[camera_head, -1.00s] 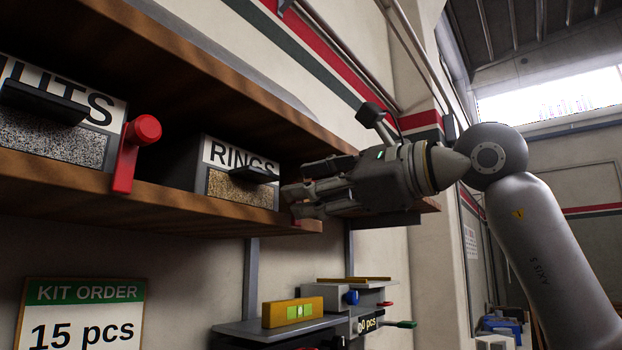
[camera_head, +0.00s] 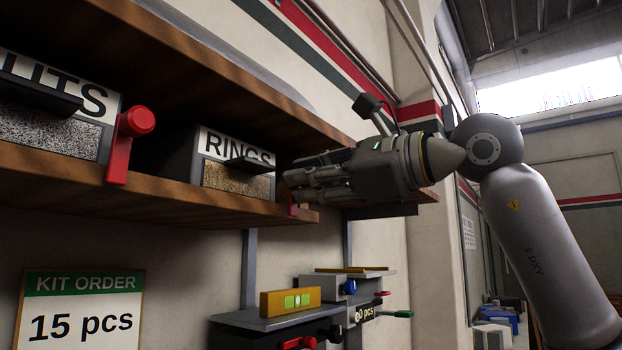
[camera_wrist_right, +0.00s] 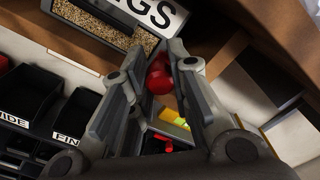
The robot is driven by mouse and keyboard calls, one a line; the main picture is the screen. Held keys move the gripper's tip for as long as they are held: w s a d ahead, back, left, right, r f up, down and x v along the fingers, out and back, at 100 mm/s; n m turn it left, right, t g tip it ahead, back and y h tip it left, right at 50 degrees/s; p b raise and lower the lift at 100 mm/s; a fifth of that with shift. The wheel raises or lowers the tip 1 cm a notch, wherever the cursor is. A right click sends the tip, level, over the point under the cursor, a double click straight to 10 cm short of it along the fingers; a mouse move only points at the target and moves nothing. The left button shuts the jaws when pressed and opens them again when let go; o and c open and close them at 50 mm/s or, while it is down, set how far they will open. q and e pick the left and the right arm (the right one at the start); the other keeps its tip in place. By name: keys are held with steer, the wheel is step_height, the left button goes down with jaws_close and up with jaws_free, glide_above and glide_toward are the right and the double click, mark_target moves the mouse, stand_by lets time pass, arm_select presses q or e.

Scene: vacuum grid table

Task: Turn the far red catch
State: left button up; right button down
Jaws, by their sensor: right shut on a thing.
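The far red catch (camera_head: 293,208) is at the right end of the wooden shelf, just right of the RINGS bin (camera_head: 234,178). Only a sliver of it shows in the head view; my right gripper (camera_head: 290,186) hides the rest. In the right wrist view, its round red knob (camera_wrist_right: 160,76) sits between the fingers of my right gripper (camera_wrist_right: 158,64), which is shut on it. The near red catch (camera_head: 126,145) stands upright on the shelf edge between the NUTS bin (camera_head: 50,128) and the RINGS bin. My left gripper is out of view.
A scale with a yellow level (camera_head: 291,301) stands below the shelf, with red and green handles nearby. A KIT ORDER sign (camera_head: 84,312) hangs at lower left. Black bins (camera_wrist_right: 28,90) show in the right wrist view. The upper shelf board (camera_head: 220,85) runs above the bins.

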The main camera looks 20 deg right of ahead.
steer(key=shift+d, duration=0.1)
steer(key=shift+w+d+m, duration=0.1)
steer(key=shift+m, duration=0.4)
steer(key=shift+w+d+f+m+b, duration=0.55)
steer(key=shift+m+b, duration=0.45)
steer(key=shift+m, duration=1.8)
steer(key=shift+w+d+f+m+b, duration=0.35)
steer(key=shift+f+m+b, duration=0.55)
steer(key=shift+m, duration=1.9)
steer(key=shift+w+d+f+m+b, duration=0.45)
steer(key=shift+m+b, duration=0.7)
steer(key=shift+m, duration=1.65)
steer(key=shift+s+d+f, duration=0.15)
steer(key=c, duration=1.3)
jaws_free()
steer(key=shift+d, duration=0.1)
